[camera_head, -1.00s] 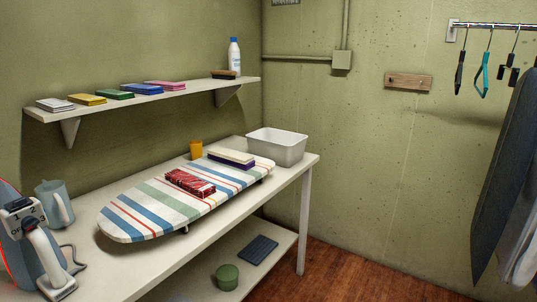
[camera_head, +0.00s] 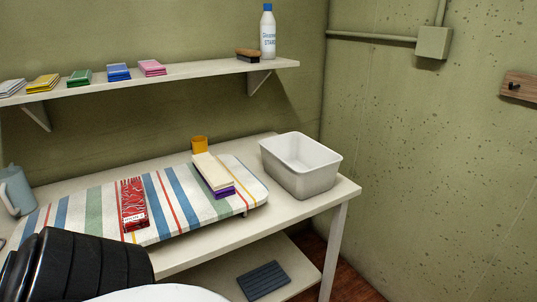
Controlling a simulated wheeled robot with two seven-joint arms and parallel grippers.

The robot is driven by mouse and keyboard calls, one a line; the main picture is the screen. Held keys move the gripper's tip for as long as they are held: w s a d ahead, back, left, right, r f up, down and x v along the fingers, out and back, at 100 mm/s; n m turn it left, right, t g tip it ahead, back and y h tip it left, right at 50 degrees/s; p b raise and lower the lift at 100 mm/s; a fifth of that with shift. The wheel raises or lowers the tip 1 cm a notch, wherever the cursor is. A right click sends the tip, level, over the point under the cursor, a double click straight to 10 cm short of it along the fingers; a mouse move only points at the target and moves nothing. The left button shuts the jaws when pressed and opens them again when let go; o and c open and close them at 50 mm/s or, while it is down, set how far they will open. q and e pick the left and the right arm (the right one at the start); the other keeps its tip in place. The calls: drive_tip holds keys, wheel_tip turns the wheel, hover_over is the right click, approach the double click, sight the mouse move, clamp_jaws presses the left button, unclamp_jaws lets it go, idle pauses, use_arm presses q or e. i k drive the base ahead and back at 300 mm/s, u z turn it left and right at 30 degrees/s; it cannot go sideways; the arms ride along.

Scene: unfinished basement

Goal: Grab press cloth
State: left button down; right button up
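A striped ironing board (camera_head: 98,212) lies on the white table. To the right, a folded cream cloth (camera_head: 212,171) lies on top of a purple one (camera_head: 221,192). I cannot tell for certain which of these is the press cloth. Part of my own arm, black and white, covers the lower left and hides the board's front left edge. Neither gripper shows in this view.
A grey-white bin (camera_head: 314,183) stands at the table's right end, and an orange cup (camera_head: 199,145) behind the cream cloth. A blue-grey jug (camera_head: 14,190) is at far left. The wall shelf (camera_head: 195,76) holds folded cloths, a brush (camera_head: 249,55) and a starch bottle (camera_head: 268,33).

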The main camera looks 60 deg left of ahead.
sight(217, 179)
drive_tip(key=u, duration=0.05)
drive_tip(key=i, duration=0.45)
drive_tip(key=u, duration=2.85)
